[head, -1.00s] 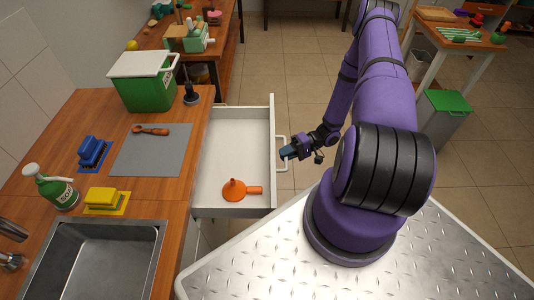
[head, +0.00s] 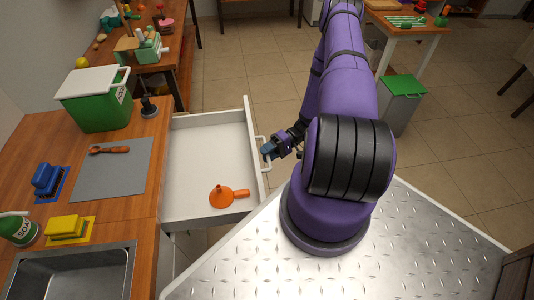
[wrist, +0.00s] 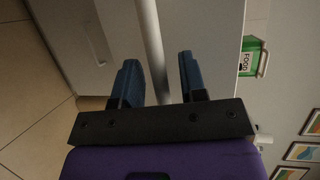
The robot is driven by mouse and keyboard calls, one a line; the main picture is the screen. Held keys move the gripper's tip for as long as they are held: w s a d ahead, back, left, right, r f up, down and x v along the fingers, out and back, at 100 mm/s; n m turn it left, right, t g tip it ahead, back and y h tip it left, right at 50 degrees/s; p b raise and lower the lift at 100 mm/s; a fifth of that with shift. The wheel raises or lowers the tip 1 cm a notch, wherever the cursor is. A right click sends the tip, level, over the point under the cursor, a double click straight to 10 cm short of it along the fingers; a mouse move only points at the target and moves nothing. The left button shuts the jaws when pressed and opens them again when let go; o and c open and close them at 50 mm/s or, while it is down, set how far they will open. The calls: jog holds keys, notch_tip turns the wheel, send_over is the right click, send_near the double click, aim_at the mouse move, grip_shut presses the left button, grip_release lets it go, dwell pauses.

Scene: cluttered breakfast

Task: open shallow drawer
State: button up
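The shallow drawer (head: 207,123) is pulled well out from the counter, and its white inside is visible. Its pale handle (head: 264,170) runs along the drawer front. My gripper (head: 267,151) is at the middle of this handle. In the wrist view, the handle bar (wrist: 151,40) passes between the two dark blue fingers of my gripper (wrist: 160,82). A narrow gap shows beside the bar, but the drawer has moved along with the gripper. The bar's lower part is hidden behind the gripper body.
My arm and metal base are right of the drawer. Open floor (head: 235,60) lies beyond.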

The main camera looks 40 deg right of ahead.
jog(key=v, duration=1)
jog(key=shift+d, duration=0.4)
jog(key=shift+s+r, duration=0.1)
